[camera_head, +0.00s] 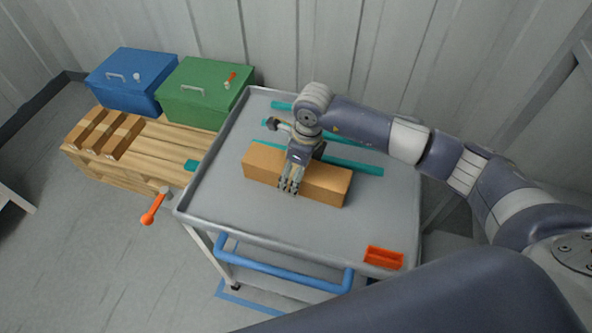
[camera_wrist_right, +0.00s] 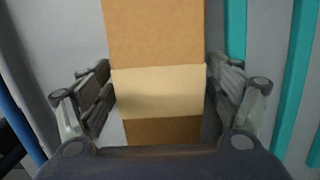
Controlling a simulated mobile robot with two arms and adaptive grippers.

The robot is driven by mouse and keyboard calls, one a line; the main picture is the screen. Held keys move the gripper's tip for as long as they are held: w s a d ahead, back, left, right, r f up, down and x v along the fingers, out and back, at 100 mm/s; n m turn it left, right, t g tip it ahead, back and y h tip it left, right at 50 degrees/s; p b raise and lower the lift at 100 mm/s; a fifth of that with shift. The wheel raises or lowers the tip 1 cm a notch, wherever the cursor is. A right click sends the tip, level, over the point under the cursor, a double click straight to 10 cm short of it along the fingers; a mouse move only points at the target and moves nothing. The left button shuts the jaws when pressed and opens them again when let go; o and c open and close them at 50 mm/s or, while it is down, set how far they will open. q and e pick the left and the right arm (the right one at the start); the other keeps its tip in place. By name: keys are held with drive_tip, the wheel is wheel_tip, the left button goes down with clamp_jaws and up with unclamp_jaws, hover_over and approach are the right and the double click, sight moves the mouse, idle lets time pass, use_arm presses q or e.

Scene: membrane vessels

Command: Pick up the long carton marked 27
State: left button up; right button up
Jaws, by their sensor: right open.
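A long brown carton (camera_head: 325,182) lies on the grey cart top (camera_head: 225,190). No marking on it is legible. My right gripper (camera_head: 291,188) is over the carton's middle, pointing down. In the right wrist view, the carton (camera_wrist_right: 155,35) with a pale band (camera_wrist_right: 158,90) across it runs between the two open fingers of my right gripper (camera_wrist_right: 160,95). Gaps show between the carton and both fingers. My left gripper is not in view.
Teal strips (camera_head: 352,167) lie behind the carton. An orange tray (camera_head: 383,257) sits at the cart's front right. A pallet (camera_head: 150,165) at left holds several small cartons (camera_head: 122,137), a blue box (camera_head: 128,80) and a green box (camera_head: 202,90).

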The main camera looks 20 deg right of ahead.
drive_tip(key=shift+f, duration=0.4)
drive_tip(key=c, duration=1.4)
drive_tip(key=shift+r, duration=0.1)
